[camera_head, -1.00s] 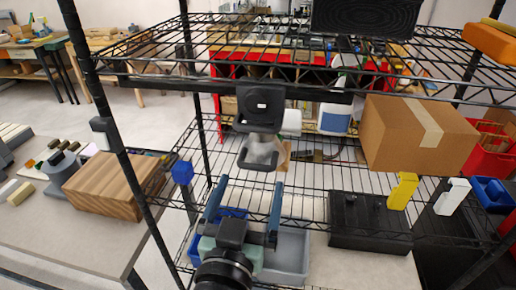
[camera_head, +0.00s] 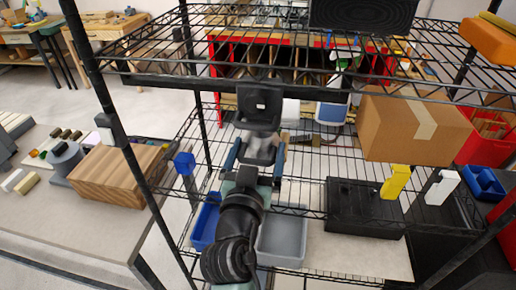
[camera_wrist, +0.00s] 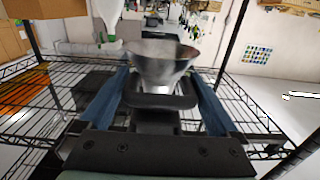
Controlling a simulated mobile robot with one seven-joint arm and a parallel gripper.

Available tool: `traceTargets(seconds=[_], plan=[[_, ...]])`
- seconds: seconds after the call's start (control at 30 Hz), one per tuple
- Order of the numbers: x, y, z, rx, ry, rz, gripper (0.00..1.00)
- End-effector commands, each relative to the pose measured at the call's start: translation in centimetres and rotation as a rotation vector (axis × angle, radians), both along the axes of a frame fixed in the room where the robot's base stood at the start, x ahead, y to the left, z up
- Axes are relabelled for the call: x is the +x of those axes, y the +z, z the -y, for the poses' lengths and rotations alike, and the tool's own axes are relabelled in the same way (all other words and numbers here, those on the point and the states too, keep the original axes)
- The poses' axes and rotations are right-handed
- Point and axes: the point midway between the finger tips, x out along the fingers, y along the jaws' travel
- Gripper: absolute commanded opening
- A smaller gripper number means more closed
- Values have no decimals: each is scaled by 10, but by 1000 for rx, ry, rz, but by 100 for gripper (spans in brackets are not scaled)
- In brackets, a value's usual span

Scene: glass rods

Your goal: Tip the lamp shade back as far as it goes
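The lamp hangs beneath the upper wire shelf, with a black bracket (camera_head: 260,103) in the head view. Its grey, cone-like shade (camera_wrist: 160,62) shows clearly in the wrist view; in the head view it is small and partly hidden. A black bar-shaped handle (camera_wrist: 160,101) sits in front of the shade. My gripper (camera_head: 256,154) has its two blue fingers apart, one on each side of the handle and shade. The wrist view shows the open fingers (camera_wrist: 158,80) too, with small gaps beside the handle. Whether either finger touches it I cannot tell.
A cardboard box (camera_head: 412,128) stands to the right of the lamp. Below are a blue bin (camera_head: 205,222), a grey bin (camera_head: 283,238) and a black case (camera_head: 350,207). A black shelf post (camera_head: 110,130) and a blue block (camera_head: 184,163) stand to the left.

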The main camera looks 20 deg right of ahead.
Motion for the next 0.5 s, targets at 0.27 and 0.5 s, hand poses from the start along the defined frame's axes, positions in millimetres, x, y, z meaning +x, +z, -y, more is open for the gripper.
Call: traceTargets(seconds=[0.27, 0.5], plan=[[0, 0, 0, 0, 0, 0, 44], [0, 0, 0, 1, 0, -1, 1]])
